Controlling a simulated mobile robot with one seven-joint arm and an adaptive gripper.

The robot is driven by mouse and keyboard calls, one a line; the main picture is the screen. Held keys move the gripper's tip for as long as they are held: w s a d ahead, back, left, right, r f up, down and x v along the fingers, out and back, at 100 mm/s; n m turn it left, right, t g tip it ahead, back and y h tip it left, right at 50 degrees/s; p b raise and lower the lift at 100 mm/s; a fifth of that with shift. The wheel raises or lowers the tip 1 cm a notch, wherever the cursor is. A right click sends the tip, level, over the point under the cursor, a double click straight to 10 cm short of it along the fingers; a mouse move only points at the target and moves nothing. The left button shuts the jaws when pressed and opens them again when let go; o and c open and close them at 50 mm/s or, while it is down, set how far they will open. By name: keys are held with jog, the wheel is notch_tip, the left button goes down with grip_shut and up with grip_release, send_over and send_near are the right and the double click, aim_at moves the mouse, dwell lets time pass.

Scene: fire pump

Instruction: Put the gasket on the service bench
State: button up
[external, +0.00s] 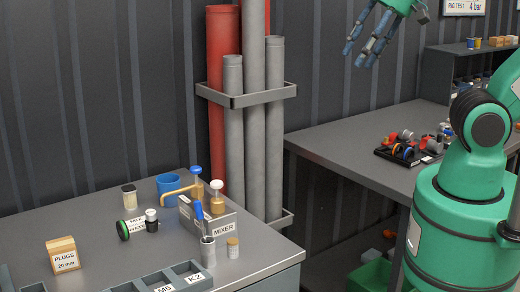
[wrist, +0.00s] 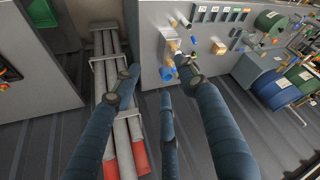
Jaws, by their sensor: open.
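My gripper (external: 368,45) hangs open and empty high in front of the ribbed wall, above the gap between two benches. In the wrist view its blue fingers (wrist: 152,85) are spread with nothing between them. No gasket can be picked out for certain. A black tray (external: 383,153) of red, orange and grey ring-like parts lies on the right bench (external: 340,150). A green-and-black round part (external: 122,230) stands on the left bench (external: 60,220). No label shows which bench is the service bench. The left bench also shows in the wrist view (wrist: 150,70).
Grey and red pipes (external: 255,120) stand in a rack between the benches. The left bench holds a mixer box (external: 226,225), a blue cup (external: 167,190), a plugs box (external: 62,254) and labelled bins (external: 165,280). A green crate (external: 370,275) is on the floor.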

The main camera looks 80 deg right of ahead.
jog(key=shift+s+f, duration=0.15)
jog(key=shift+s, duration=0.1)
jog(key=shift+o, duration=0.6)
